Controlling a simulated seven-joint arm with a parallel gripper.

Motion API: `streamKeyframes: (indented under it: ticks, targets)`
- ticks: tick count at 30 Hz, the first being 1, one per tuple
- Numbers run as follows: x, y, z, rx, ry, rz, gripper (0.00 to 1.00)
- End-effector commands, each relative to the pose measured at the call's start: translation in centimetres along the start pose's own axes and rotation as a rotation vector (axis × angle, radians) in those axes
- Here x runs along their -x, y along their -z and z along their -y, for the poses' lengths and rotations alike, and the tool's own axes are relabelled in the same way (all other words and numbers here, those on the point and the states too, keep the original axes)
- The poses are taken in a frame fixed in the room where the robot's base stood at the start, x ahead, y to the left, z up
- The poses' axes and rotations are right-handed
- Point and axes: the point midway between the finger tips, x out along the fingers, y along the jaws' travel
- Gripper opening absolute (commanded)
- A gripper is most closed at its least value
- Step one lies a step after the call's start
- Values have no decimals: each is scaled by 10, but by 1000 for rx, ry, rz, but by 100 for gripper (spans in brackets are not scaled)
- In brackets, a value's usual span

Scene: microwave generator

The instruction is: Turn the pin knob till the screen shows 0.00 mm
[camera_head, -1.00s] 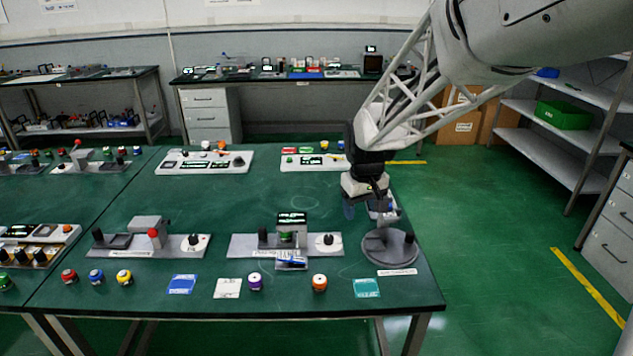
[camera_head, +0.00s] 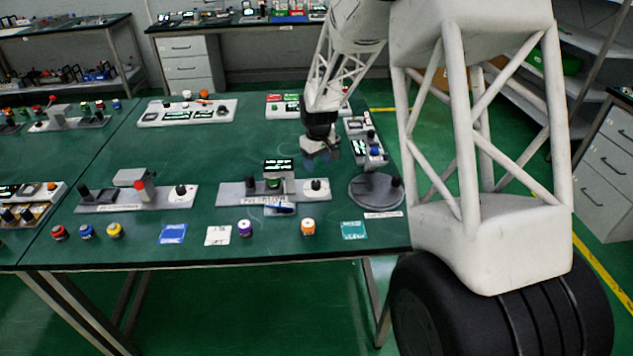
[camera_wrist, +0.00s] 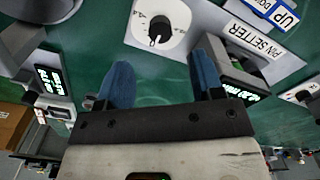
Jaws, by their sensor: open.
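The pin setter (camera_head: 240,195) is a grey base in the middle of the table; its "PIN SETTER" label shows in the wrist view (camera_wrist: 254,39). Its dark knob (camera_head: 316,184) stands on a white dial plate at the base's right end. In the wrist view the knob (camera_wrist: 158,29) is at the top middle, with a white pointer line. The small screen (camera_head: 279,164) is lit above the base; in the wrist view it is tilted (camera_wrist: 240,92) and its digits are not clearly readable. My gripper (camera_head: 320,158) has blue fingers, spread and empty (camera_wrist: 156,80), above and behind the knob, apart from it.
A grey round stand (camera_head: 362,193) is right of the pin setter. A device with a lit screen (camera_head: 361,147) stands behind it. Several coloured knobs and cards, such as an orange knob (camera_head: 308,227) and a blue card (camera_head: 173,233), line the front edge. A grey device (camera_head: 110,200) sits left.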

Motion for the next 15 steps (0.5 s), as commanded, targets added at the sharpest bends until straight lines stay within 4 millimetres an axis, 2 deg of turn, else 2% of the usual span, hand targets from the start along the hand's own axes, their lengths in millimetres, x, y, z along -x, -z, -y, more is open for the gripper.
streamKeyframes:
  ticks: [4, 15]
  targets:
    - [-9, 7, -1, 10, 2, 4, 61]
    - [-10, 8, -1, 11, 2, 4, 61]
